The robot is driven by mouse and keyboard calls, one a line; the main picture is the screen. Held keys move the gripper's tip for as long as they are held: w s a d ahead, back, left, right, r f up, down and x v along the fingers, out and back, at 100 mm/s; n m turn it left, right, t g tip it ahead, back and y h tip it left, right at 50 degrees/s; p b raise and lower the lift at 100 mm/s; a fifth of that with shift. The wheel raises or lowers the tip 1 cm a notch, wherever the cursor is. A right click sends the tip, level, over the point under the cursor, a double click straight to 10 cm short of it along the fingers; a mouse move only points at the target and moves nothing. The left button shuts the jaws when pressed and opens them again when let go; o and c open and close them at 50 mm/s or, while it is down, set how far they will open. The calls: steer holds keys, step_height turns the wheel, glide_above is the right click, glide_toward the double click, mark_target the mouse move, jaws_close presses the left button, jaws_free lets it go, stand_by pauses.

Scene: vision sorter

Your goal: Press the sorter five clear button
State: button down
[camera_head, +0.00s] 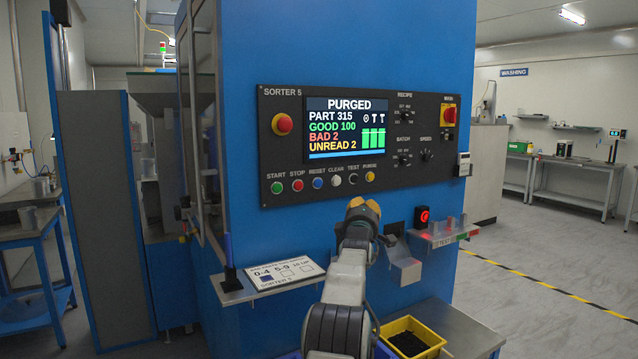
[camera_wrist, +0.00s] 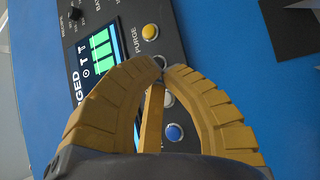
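The sorter five control panel (camera_head: 250,130) is a black plate on the blue cabinet. Its clear button (camera_head: 336,181) is white, between the blue reset button (camera_head: 317,183) and the black test button (camera_head: 353,179). My gripper (camera_head: 364,206) is in front of the cabinet, below and slightly right of the clear button in the head view. In the wrist view its yellow fingers (camera_wrist: 163,68) meet at the tips, with nothing seen held. The clear button shows partly between the fingers (camera_wrist: 168,98). The blue reset button (camera_wrist: 174,132) shows beyond it; contact cannot be seen.
The yellow purge button (camera_head: 370,176) also shows in the wrist view (camera_wrist: 150,32). The screen (camera_head: 346,127) reads PURGED. A red emergency button (camera_head: 282,124) is at left. A small chute (camera_head: 403,262) and a ledge with a card (camera_head: 283,274) stick out below. A yellow bin (camera_head: 430,335) stands lower right.

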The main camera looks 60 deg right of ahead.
steer(key=r+n+h, duration=0.1)
steer(key=n, duration=0.1)
steer(key=a+r+n, duration=0.1)
steer(key=r+n, duration=0.1)
steer(key=r+n+h, duration=0.1)
steer(key=n, duration=0.2)
steer(key=shift+s+a+r+t+h, duration=0.15)
steer(key=shift+s+r+t+h, duration=0.15)
steer(key=shift+r, duration=0.1)
steer(key=shift+w, duration=0.15)
